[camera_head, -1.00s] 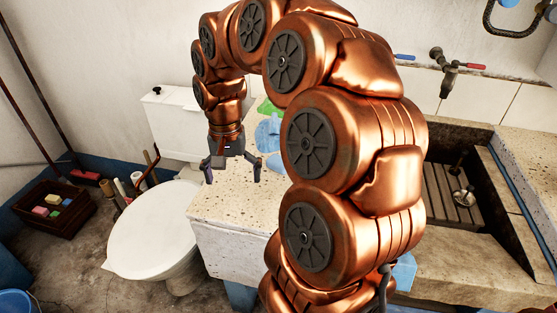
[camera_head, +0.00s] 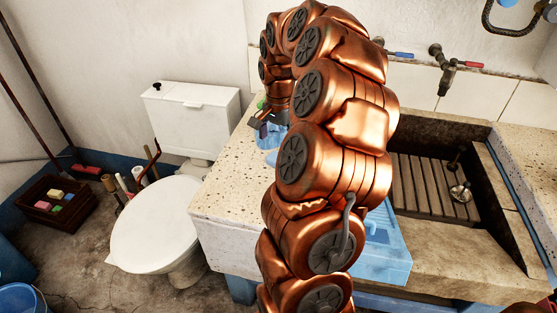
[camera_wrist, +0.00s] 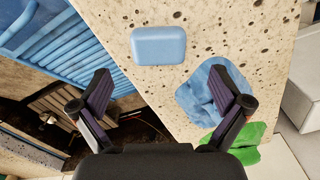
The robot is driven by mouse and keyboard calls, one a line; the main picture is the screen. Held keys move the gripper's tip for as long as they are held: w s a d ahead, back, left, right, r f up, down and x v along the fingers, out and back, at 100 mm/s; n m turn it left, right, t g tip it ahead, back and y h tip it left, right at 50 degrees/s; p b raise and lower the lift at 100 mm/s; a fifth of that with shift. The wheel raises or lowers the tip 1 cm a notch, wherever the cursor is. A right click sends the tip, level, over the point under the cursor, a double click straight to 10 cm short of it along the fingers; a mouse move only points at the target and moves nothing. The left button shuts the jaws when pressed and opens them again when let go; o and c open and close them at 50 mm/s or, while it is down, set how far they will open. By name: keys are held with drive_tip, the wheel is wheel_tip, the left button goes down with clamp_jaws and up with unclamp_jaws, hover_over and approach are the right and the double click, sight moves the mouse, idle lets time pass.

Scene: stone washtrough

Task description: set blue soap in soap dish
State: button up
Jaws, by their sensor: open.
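A light blue rounded block (camera_wrist: 158,46), which looks like the blue soap, lies on the speckled stone top in the wrist view. My gripper (camera_wrist: 163,92) is open and empty, with its fingers spread apart. The block lies beyond the fingertips in that picture, between their two lines, and is not touched. In the head view my gripper (camera_head: 262,119) is small and partly hidden, over the far left part of the stone top.
A blue ribbed washboard (camera_wrist: 62,50) is at the left. The trough basin (camera_head: 435,190), toilet (camera_head: 155,225) and crate of coloured blocks (camera_head: 45,211) stand around.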

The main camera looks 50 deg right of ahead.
wheel_tip(320, 180, down, 5)
drive_tip(key=shift+s+f+p, duration=0.1)
drive_tip(key=shift+p, duration=0.25)
drive_tip(key=c, duration=1.4)
drive_tip(key=shift+o, duration=0.2)
drive_tip(key=shift+r, duration=0.25)
